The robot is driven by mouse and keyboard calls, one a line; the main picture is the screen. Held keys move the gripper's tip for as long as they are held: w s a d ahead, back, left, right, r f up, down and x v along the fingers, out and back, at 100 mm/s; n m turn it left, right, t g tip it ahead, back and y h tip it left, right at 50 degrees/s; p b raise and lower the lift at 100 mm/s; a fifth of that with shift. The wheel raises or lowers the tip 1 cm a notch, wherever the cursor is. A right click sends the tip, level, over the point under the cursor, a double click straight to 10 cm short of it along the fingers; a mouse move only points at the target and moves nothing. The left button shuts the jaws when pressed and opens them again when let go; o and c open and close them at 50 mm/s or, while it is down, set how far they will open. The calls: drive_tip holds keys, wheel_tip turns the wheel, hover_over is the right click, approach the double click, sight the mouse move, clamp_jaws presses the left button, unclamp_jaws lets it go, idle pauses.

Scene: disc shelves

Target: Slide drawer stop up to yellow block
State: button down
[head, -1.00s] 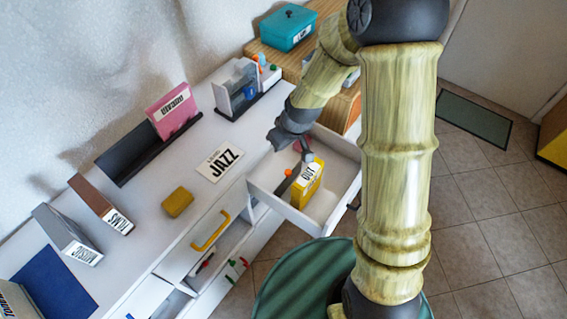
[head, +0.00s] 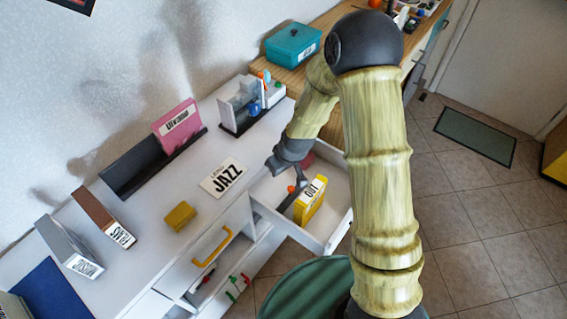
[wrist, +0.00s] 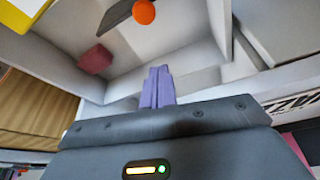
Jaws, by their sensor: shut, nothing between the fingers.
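The yellow block (head: 311,200), labelled OUT, stands in the open white drawer (head: 336,236). Its corner shows at the top left of the wrist view (wrist: 38,10). The drawer stop looks to be the dark grey plate (head: 286,204) with an orange knob (head: 291,189), just left of the block in the head view. The plate (wrist: 116,14) and knob (wrist: 144,12) also show at the top of the wrist view. My gripper (wrist: 159,72) is shut and empty, with its purple fingers over the drawer, apart from the knob. Its fingertips are hard to make out in the head view.
A dull red block (wrist: 96,60) lies in the drawer. The drawer's walls surround the fingers. On the white cabinet top are a JAZZ card (head: 223,178), a mustard block (head: 180,215) and a divided holder (head: 243,105). A teal box (head: 293,44) stands beyond.

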sight(296, 188)
drive_tip(key=s+d+f, duration=0.1)
drive_tip(key=s+f, duration=0.1)
drive_tip(key=f, duration=0.1)
drive_tip(key=shift+s+d+p, duration=0.2)
drive_tip(key=shift+d+p, duration=0.15)
drive_tip(key=shift+d, duration=0.05)
drive_tip(key=s+d, duration=0.2)
drive_tip(key=shift+s+d, duration=0.25)
drive_tip(key=shift+s, duration=0.1)
drive_tip(key=shift+w+d, duration=0.15)
